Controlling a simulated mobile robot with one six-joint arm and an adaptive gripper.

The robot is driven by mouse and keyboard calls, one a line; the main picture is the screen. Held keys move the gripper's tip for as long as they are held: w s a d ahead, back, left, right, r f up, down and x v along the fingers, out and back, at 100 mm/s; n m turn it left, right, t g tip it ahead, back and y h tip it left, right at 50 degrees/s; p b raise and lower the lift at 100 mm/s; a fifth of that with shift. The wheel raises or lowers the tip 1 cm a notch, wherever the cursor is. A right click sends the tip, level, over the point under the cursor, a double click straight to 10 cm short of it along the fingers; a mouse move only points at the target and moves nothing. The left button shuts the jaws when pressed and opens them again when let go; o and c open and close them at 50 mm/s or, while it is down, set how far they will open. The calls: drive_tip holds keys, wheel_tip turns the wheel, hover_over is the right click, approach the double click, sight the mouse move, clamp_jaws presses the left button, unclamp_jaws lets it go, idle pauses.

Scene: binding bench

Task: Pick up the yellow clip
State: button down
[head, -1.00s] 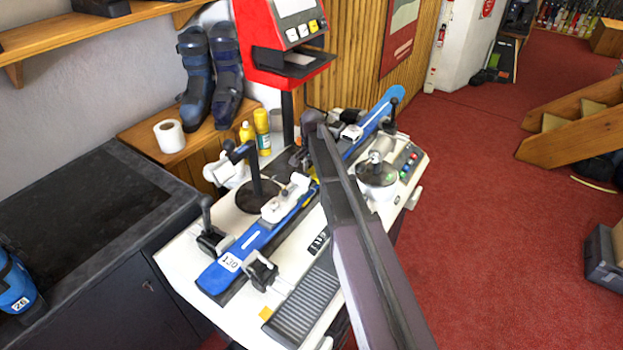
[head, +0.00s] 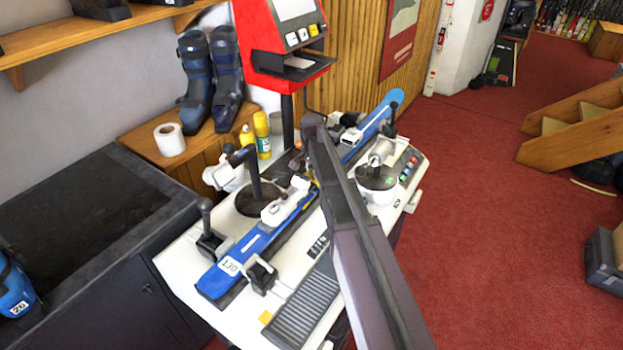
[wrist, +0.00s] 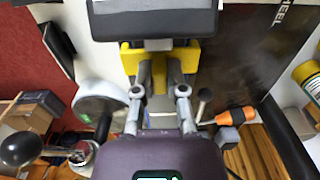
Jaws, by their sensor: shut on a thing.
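The yellow clip (wrist: 128,58) is a chunky yellow piece in the upper middle of the wrist view. My gripper (wrist: 160,82) is shut on it, with a fingertip on each side of its middle. A dark block hides the clip's top in that view. In the head view only a small yellow bit of the clip (head: 314,184) shows, beside the blue ski (head: 262,243). My own arm hides my fingers there. I cannot tell whether the clip touches anything below it.
The binding bench (head: 187,268) carries a white pot (head: 376,187), a black post (head: 254,175) and ski clamps. Yellow bottles (head: 262,135) and a paper roll (head: 169,139) stand behind. An orange-handled tool (wrist: 235,117) lies near my gripper.

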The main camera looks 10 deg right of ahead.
drive_tip(key=shift+r, duration=0.1)
wheel_tip(320, 180, up, 10)
drive_tip(key=p, duration=1)
drive_tip(key=shift+r, duration=0.1)
idle(0.9)
wheel_tip(320, 180, up, 6)
drive_tip(key=p, duration=0.6)
hover_over(312, 171)
drive_tip(key=shift+s+f, duration=0.15)
drive_tip(key=shift+f, duration=0.05)
idle(0.5)
idle(0.5)
